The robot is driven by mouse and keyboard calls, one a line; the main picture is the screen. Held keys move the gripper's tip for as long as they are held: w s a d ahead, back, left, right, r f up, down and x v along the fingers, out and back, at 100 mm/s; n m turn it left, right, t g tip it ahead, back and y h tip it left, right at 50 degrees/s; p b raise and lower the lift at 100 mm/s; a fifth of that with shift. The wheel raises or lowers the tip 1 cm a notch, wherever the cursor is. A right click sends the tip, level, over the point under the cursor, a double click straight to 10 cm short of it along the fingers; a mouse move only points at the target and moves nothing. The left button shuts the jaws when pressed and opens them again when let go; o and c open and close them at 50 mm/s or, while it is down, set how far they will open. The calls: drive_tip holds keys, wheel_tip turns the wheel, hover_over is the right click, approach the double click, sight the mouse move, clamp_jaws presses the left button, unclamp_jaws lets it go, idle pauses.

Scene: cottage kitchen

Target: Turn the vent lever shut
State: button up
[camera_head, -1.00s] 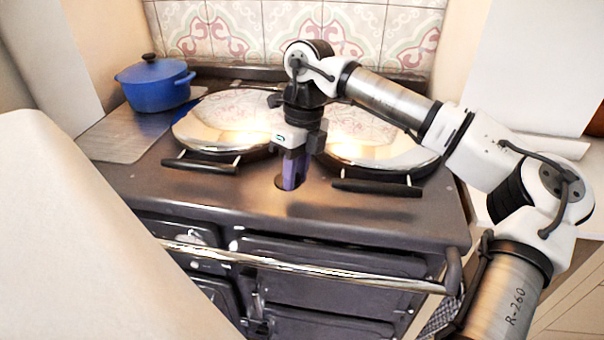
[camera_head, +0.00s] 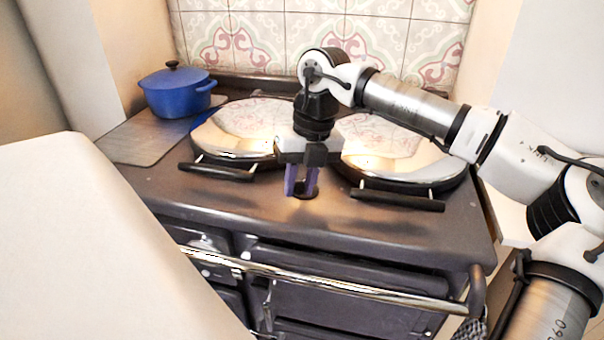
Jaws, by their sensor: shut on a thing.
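My gripper (camera_head: 301,186) points down at the middle of the dark range cooker's top, between the two round lids near the front. Its two purple fingers straddle the vent lever, shut on it. The lever is small and dark, and mostly hidden by the fingers. Its dark round seat (camera_head: 316,188) shows at the fingertips, set in the cooker top (camera_head: 280,205). The lever's exact angle cannot be made out.
The shiny left lid (camera_head: 235,120) and right lid (camera_head: 400,160) flank my gripper, each with a black front handle. A blue pot (camera_head: 178,95) stands at the back left. A chrome rail (camera_head: 330,285) runs along the front. A pale surface (camera_head: 90,240) fills the lower left.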

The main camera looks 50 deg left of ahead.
drive_tip(key=shift+a, duration=0.1)
drive_tip(key=o, duration=1)
drive_tip(key=r, duration=0.4)
drive_tip(key=w+r, duration=0.1)
drive_tip(key=r, duration=0.4)
drive_tip(key=w+d+r, duration=0.1)
drive_tip(key=r, duration=0.3)
drive_tip(key=shift+w+d+r, duration=0.1)
drive_tip(key=shift+w+r, duration=0.05)
drive_tip(key=shift+r, duration=0.15)
